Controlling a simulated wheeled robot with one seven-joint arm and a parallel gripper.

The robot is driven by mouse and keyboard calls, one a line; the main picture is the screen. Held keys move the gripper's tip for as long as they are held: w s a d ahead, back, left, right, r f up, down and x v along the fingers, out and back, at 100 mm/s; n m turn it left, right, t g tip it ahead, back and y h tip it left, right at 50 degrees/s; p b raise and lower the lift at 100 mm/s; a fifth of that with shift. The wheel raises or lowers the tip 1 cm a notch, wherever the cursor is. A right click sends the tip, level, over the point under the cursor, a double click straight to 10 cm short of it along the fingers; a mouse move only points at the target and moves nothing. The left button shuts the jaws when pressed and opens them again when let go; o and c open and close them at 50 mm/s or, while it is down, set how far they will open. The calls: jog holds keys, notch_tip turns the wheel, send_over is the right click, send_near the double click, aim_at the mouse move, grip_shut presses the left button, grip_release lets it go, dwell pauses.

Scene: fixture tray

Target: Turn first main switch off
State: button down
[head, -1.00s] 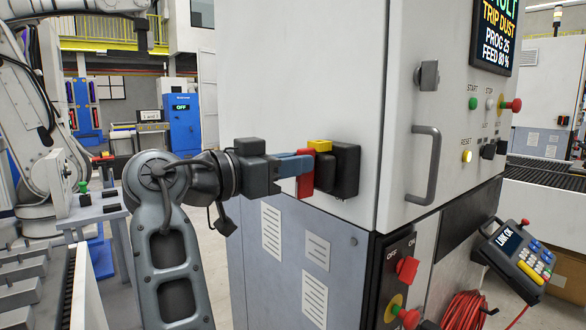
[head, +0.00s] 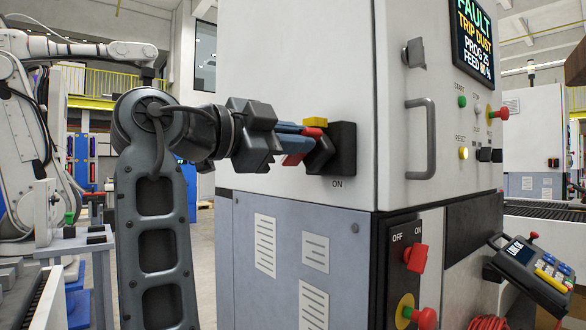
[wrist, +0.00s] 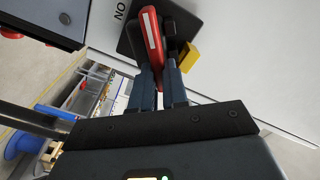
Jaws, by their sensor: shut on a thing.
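The main switch is on the left face of the grey cabinet. It has a black base plate (head: 345,148), a red handle (head: 293,159) and a yellow block (head: 315,122) at its top. An ON label (head: 337,184) sits below the plate. My gripper (head: 302,143) reaches in from the left and is shut on the red handle, which is tilted. In the wrist view the red handle (wrist: 152,38) passes between my two fingers (wrist: 157,88), with the yellow block (wrist: 190,57) beside it. The fingers hide part of the handle in the head view.
A second red switch (head: 415,258) marked OFF and ON is on the lower right face, above a red knob (head: 425,318). A door handle (head: 421,138) and a pendant (head: 530,268) are further right. A white robot arm (head: 30,140) stands at the left.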

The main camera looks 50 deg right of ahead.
jog(key=m+b, duration=0.2)
jog(key=f+m+b, duration=0.1)
jog(key=b, duration=0.1)
jog(key=shift+s+f+m, duration=0.1)
jog(key=shift+s+m, duration=0.1)
jog(key=shift+m, duration=0.2)
jog(key=m+b, duration=0.3)
jog(key=shift+f+m+b, duration=0.15)
jog(key=shift+m+b, duration=0.25)
jog(key=c, duration=1.1)
grip_release()
jog(key=shift+c, duration=0.2)
jog(key=shift+a, duration=0.1)
jog(key=v, duration=0.7)
jog(key=shift+a+p, duration=0.4)
jog(key=shift+w, duration=0.1)
